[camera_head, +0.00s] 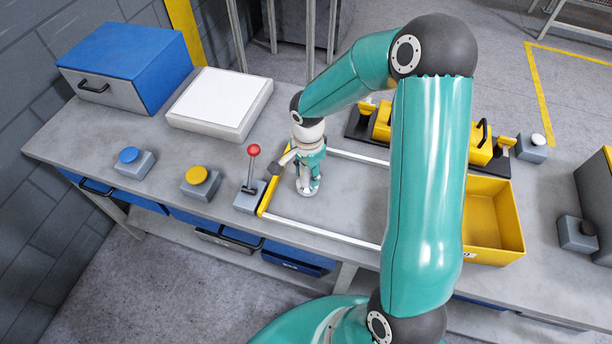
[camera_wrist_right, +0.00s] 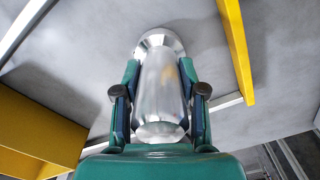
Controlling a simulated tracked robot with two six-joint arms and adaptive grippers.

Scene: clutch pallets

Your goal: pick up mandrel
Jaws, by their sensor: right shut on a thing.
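The mandrel (camera_wrist_right: 160,85) is a shiny silver metal cylinder with a wider round flange at its far end. In the right wrist view it lies between the two fingers of my right gripper (camera_wrist_right: 160,100), which is shut on it. In the head view my right gripper (camera_head: 311,172) points down at the bench, and the mandrel's round base (camera_head: 308,191) shows below the fingers, at or close to the bench top. The fingers hide most of the mandrel there. My left gripper is not in view.
A red-knobbed lever (camera_head: 253,152) and a yellow bar (camera_head: 268,197) stand just left of my right gripper. A yellow bin (camera_head: 513,225) is to the right. A black rack with yellow parts (camera_head: 480,148) is behind my arm. A white-topped box (camera_head: 220,100) is at the back left.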

